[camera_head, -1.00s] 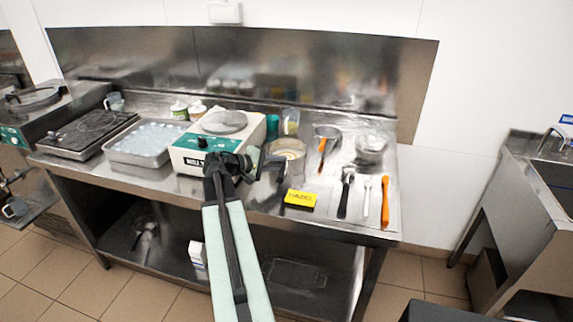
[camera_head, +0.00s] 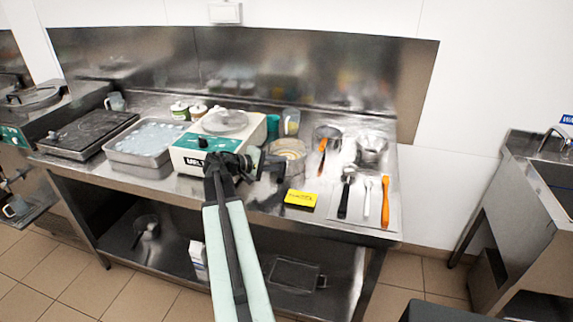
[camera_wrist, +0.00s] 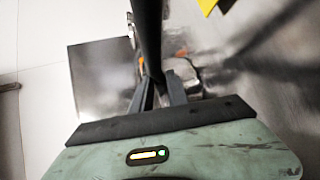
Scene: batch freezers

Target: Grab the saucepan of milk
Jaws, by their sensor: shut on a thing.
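The saucepan of milk (camera_head: 287,147) stands on the steel bench, right of the white and green machine. It is a round pan with pale contents. Its dark handle points toward the front edge of the bench, partly hidden by my gripper. My gripper (camera_head: 268,165) is at the handle, just in front of the pan. In the wrist view my gripper (camera_wrist: 157,88) is shut on a dark bar, the handle (camera_wrist: 148,35), which runs up between the fingers. The pan's bowl cannot be made out in the wrist view.
The white and green machine (camera_head: 190,158) is close on the left. A yellow block (camera_head: 300,198) lies just right of the handle. Several utensils lie on a mat (camera_head: 356,210) farther right, with a metal pot (camera_head: 372,147) behind. A steel tray (camera_head: 125,155) stands left.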

